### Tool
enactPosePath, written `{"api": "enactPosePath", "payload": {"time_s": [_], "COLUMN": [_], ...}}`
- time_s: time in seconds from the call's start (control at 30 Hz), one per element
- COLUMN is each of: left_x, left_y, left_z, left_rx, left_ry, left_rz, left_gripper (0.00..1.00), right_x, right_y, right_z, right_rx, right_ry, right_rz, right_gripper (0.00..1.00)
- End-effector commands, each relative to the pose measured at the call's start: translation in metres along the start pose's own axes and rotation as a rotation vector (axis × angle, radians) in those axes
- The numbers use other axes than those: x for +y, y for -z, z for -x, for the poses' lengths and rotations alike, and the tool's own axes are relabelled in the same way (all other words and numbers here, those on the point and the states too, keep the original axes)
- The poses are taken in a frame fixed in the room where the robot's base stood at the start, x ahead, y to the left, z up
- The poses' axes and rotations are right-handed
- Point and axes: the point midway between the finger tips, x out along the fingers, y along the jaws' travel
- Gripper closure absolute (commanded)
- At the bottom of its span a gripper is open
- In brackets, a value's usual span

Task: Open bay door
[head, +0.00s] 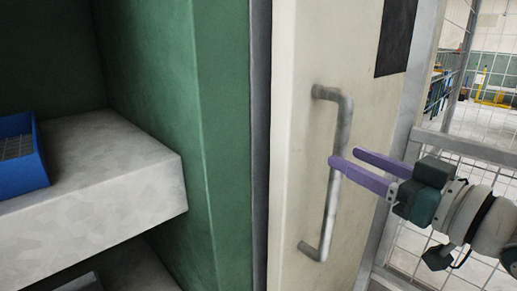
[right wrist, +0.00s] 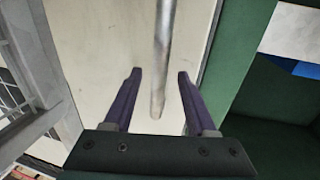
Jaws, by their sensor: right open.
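The bay door (head: 300,150) is a cream panel with a dark window at its upper right, and it stands beside a green cabinet wall. Its handle (head: 334,188) is a grey metal bar, upright and bent into the door at both ends. My right gripper (head: 342,157) has purple fingers, spread apart, reaching in from the right at the handle's mid-height. In the right wrist view the handle (right wrist: 162,60) runs between the two open fingers (right wrist: 160,75), with a gap on each side. My left gripper is not in view.
A green cabinet (head: 222,150) with a grey shelf (head: 100,160) stands left of the door. A blue bin (head: 38,165) sits on the shelf. A wire mesh fence (head: 475,135) with a metal post is on the right, close to my right arm.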

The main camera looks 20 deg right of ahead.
Motion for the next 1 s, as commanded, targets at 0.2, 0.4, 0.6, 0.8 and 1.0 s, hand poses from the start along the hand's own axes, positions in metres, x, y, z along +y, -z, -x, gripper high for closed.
{"api": "enactPosePath", "payload": {"time_s": [0.2,0.4,0.6,0.8,1.0], "left_x": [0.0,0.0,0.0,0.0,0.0], "left_y": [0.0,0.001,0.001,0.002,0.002], "left_z": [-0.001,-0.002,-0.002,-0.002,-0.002], "left_rx": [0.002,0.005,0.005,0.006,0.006], "left_ry": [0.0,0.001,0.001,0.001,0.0], "left_rz": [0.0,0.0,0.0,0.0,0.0], "left_gripper": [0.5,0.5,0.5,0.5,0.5], "right_x": [0.0,0.0,0.0,0.0,0.0], "right_y": [0.0,0.0,0.0,0.0,0.0], "right_z": [-0.027,-0.035,-0.035,-0.035,-0.035], "right_rx": [0.0,-0.001,-0.002,-0.002,-0.002], "right_ry": [0.0,0.0,0.0,0.0,0.0], "right_rz": [0.0,0.001,0.0,0.0,0.0], "right_gripper": [0.43,0.43,0.43,0.63,0.86]}}
